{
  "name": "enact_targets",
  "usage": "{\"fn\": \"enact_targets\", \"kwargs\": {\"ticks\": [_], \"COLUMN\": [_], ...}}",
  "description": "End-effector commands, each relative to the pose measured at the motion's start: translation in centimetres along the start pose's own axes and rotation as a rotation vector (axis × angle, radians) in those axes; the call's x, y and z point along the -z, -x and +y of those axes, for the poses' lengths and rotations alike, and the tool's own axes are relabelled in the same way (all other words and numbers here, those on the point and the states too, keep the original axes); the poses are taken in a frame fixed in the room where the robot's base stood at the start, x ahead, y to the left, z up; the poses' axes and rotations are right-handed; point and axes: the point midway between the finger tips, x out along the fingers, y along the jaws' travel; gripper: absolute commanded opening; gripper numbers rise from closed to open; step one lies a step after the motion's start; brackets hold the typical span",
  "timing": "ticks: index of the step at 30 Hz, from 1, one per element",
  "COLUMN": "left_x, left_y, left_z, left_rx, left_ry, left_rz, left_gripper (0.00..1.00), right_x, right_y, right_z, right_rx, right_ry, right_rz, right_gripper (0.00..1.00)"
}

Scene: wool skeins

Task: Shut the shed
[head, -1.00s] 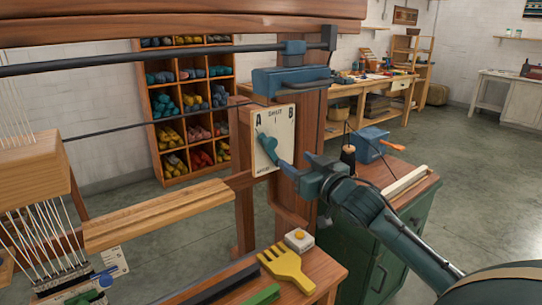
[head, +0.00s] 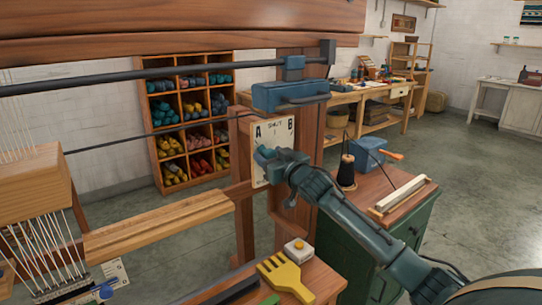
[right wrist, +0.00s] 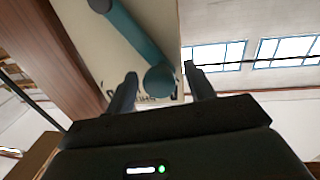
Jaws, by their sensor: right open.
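A cream plate (head: 284,150) marked A and B, with a small word that seems to read SHUT between them, is fixed to the wooden loom post (head: 243,190). A teal lever (right wrist: 135,40) crosses the plate in the right wrist view; its round end lies between my fingers. My right gripper (right wrist: 160,88) is open around that end, and I cannot tell whether it touches. In the head view, my right gripper (head: 268,157) covers much of the plate and lever. White warp threads (head: 35,240) spread below a wooden block at the left. My left gripper is out of view.
A yellow comb (head: 286,278) and a white block with a yellow button (head: 298,250) lie on the bench in front. A green cabinet (head: 405,245) stands to the right. A skein shelf (head: 157,140) stands behind. Dark rods run above the plate.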

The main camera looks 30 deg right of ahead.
Motion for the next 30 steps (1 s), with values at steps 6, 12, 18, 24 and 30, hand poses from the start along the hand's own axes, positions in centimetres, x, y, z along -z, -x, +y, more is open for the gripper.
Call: {"fn": "enact_targets", "kwargs": {"ticks": [6,12,18,24,30], "left_x": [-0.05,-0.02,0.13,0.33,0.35], "left_y": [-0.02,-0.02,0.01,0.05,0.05], "left_z": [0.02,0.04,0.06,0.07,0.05], "left_rx": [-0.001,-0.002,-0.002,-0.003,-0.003], "left_ry": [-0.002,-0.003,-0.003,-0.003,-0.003], "left_rz": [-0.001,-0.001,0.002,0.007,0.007], "left_gripper": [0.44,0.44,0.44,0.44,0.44], "right_x": [-0.06,-0.06,-0.06,-0.06,-0.07], "right_y": [-0.06,-0.05,-0.04,-0.03,-0.03], "right_z": [0.0,0.0,0.0,0.0,0.0], "right_rx": [0.0,0.0,0.0,0.0,0.0], "right_ry": [0.0,-0.001,-0.001,-0.001,-0.001], "right_rz": [-0.001,-0.001,-0.001,-0.001,-0.001], "right_gripper": [0.54,0.4,0.23,0.07,0.0]}}
